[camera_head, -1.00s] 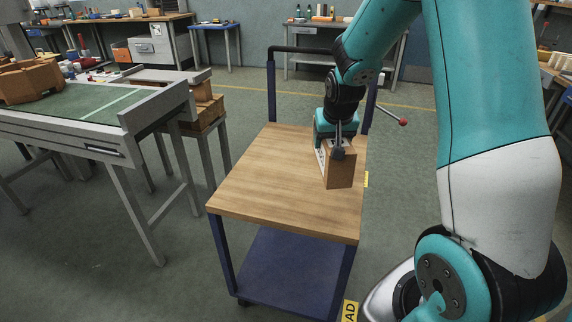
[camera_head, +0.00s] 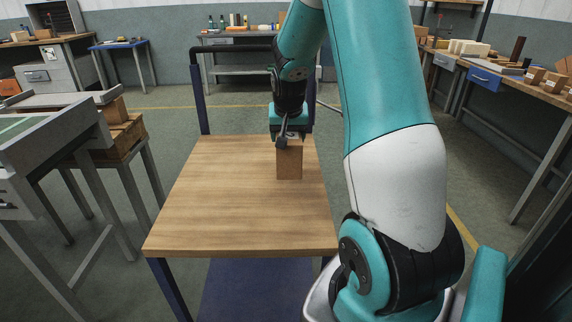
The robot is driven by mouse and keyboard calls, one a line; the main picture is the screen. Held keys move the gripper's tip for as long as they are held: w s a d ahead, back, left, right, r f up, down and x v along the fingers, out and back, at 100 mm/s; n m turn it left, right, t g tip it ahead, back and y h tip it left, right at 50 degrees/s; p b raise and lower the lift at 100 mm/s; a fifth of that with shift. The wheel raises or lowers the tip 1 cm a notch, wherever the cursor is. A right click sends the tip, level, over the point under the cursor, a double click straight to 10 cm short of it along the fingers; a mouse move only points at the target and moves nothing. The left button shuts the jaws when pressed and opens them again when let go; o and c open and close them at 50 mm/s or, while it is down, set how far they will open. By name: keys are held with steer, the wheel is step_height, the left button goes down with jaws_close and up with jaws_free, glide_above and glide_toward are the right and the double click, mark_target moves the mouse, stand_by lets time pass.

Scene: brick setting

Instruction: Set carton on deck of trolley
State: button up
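The carton (camera_head: 289,164) is a small brown upright box at the right rear part of the trolley's wooden deck (camera_head: 225,205). It appears to stand on the deck, but I cannot tell whether its base touches. My gripper (camera_head: 288,140) is at the top of the carton, pointing down, with a dark finger against the near side. The far finger is hidden, so I cannot tell whether it grips the carton. The trolley has dark blue posts, a black handle (camera_head: 235,48) at the back and a blue lower shelf (camera_head: 255,290).
A workbench with boxes (camera_head: 500,75) runs along the right. Most of the deck left of and in front of the carton is bare.

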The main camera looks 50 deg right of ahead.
steer(key=shift+f+b, duration=0.45)
steer(key=shift+f, duration=3.85)
steer(key=shift+f, duration=0.15)
steer(key=o, duration=1.5)
